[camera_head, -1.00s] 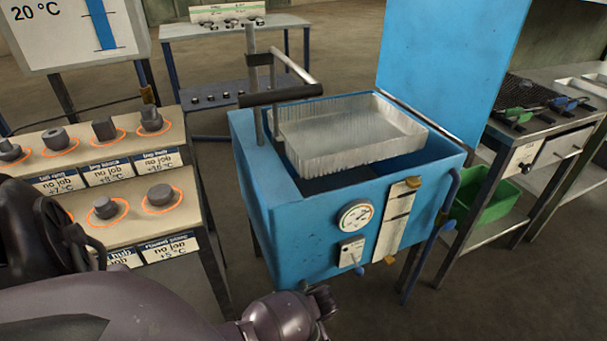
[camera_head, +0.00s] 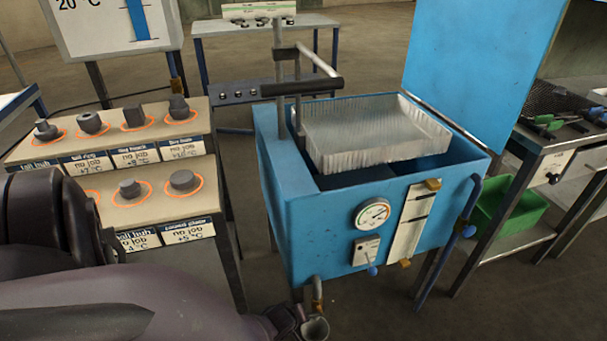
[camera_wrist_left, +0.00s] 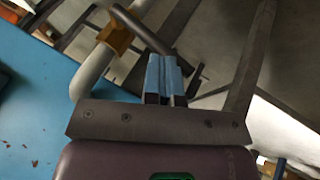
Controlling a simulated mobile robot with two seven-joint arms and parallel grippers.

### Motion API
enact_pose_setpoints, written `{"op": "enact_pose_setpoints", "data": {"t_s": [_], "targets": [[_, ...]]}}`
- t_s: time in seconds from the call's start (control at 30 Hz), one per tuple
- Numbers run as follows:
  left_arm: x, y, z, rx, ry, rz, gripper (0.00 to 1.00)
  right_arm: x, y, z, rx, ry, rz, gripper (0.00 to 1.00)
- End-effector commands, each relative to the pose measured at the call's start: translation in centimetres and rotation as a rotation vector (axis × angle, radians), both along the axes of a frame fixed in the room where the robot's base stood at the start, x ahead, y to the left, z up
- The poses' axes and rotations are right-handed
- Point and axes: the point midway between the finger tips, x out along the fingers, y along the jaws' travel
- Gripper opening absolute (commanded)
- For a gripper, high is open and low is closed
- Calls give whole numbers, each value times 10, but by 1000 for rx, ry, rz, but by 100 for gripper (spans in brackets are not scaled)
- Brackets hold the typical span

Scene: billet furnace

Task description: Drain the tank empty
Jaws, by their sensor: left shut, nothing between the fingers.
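The blue tank (camera_head: 310,215) stands in the middle of the head view, with a round dial gauge (camera_head: 372,213), a small lever (camera_head: 367,250) and a pale sight strip (camera_head: 411,222) on its front. A drain pipe (camera_head: 317,288) hangs below its lower left corner. In the left wrist view, a pale pipe (camera_wrist_left: 92,75) with a brass collar (camera_wrist_left: 114,36) runs beside the blue tank wall (camera_wrist_left: 35,115), and a dark rod-like handle (camera_wrist_left: 142,32) is close by. My left gripper (camera_wrist_left: 163,62) is shut and empty near this handle; I cannot tell whether they touch. My right gripper is out of view.
A translucent ribbed basket (camera_head: 365,130) sits over the tank opening, near a dark-handled bar (camera_head: 305,86). A shelf of metal parts (camera_head: 118,160) stands left. A table with a green bin (camera_head: 508,210) stands right. Grey floor shows between them.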

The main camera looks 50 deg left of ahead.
Motion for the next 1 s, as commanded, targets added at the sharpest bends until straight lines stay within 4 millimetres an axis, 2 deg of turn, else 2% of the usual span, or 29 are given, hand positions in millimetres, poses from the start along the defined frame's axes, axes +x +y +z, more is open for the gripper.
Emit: {"op": "enact_pose_setpoints", "data": {"t_s": [0.13,0.4,1.0], "targets": [[-7,2,-11,-34,-76,1,0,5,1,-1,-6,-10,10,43],[-8,3,-17,-33,-75,0,0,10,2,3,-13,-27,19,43],[-8,3,-19,-32,-75,-1,0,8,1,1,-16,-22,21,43]]}}
